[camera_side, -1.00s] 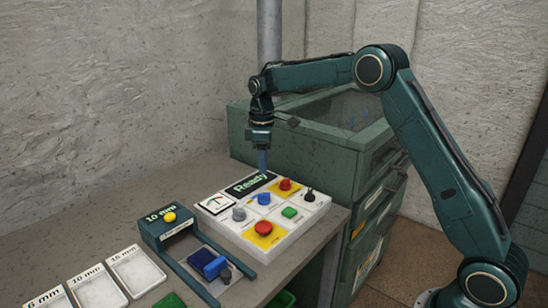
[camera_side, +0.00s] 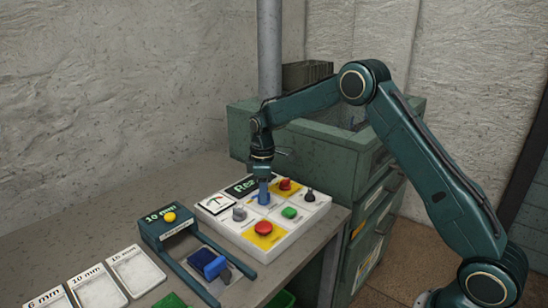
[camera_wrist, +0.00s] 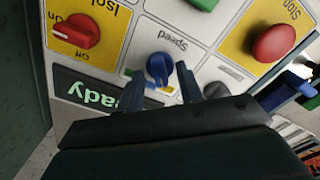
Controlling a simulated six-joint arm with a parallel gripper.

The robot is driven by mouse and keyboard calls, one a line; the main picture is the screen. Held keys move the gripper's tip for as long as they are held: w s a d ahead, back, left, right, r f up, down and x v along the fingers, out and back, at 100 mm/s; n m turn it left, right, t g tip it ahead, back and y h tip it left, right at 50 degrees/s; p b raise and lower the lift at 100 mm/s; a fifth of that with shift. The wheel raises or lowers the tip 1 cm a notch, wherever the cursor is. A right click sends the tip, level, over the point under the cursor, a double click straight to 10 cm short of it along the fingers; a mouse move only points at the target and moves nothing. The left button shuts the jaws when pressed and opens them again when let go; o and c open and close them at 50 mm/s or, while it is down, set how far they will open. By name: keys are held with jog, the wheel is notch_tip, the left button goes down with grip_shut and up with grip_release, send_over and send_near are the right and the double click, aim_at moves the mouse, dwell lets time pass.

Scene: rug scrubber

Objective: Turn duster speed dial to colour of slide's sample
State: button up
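The blue speed dial (camera_wrist: 160,68) sits on the white control panel (camera_wrist: 115,80), beside the printed word "Speed". Yellow and green colour marks show near it; the rest of its scale is hidden. My gripper (camera_wrist: 160,84) is open, its fingers on either side of the dial, apparently with gaps. In the side view my gripper (camera_side: 264,196) points down over the dial and largely hides it. The slide (camera_side: 232,265) is a dark teal frame on the bench, with a blue sample (camera_side: 208,263) in it.
The panel also carries a red knob (camera_wrist: 77,32), a red stop button (camera_wrist: 273,43) and a green button (camera_side: 289,212). White labelled trays (camera_side: 98,290) lie at front left. A green cabinet (camera_side: 310,150) stands behind the panel.

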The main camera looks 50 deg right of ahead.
grip_shut()
jog(key=shift+m, duration=0.3)
jog(key=m, duration=0.3)
jog(key=shift+m, duration=2.1)
grip_release()
